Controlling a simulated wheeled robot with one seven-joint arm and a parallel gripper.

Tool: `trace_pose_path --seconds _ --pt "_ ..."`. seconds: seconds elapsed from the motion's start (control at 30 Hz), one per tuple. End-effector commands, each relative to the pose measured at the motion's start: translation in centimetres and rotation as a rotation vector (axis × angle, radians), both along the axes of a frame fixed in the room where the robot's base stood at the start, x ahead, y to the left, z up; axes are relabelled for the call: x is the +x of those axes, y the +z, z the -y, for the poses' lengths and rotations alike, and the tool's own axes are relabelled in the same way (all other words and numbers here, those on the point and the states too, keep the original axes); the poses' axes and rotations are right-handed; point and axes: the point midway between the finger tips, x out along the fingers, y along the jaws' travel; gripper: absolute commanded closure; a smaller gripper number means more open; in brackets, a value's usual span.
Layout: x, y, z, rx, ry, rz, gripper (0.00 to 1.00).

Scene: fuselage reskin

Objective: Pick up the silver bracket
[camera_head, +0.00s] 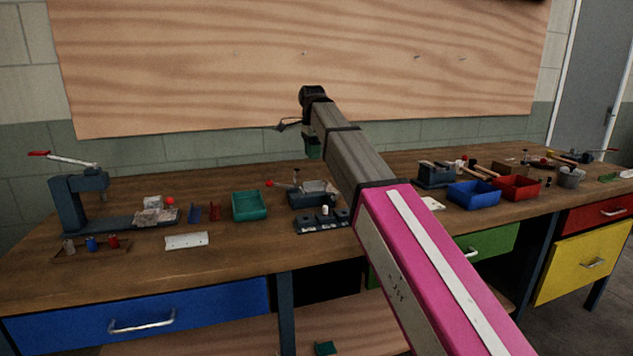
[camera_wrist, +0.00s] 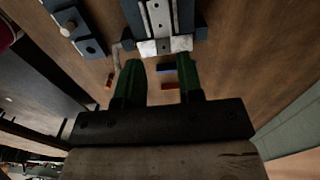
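A silver bracket-like part (camera_wrist: 160,18) with several holes lies between the dark blue sides of a fixture at the top of the wrist view. Its near end (camera_wrist: 163,46) is pale and speckled. In the head view a light grey part (camera_head: 318,187) shows on the dark fixture (camera_head: 305,200) behind the block with knobs. My gripper (camera_wrist: 157,83) has two green fingers, apart with nothing between them. Its fingertips point toward the fixture and look short of the part. In the head view my gripper (camera_head: 312,147) hangs above the bench, over the fixture area.
A block with knobs (camera_head: 322,222) stands before the fixture. A teal bin (camera_head: 250,206) and a pale plate with holes (camera_head: 186,241) lie left of it. A lever press (camera_head: 75,205) stands far left. Blue (camera_head: 473,194) and red (camera_head: 516,188) bins stand right. A wooden board rises behind.

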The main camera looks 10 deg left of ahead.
Motion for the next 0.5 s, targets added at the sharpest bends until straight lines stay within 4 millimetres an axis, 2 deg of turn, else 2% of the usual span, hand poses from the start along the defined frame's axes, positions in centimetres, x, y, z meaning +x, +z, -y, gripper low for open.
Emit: trace_pose_path --seconds 0.17,0.5 --pt "-0.1 -0.4 -0.1 0.000 -0.006 -0.001 0.66" --pt "0.0 -5.0 -0.1 -0.001 -0.005 -0.002 0.66"
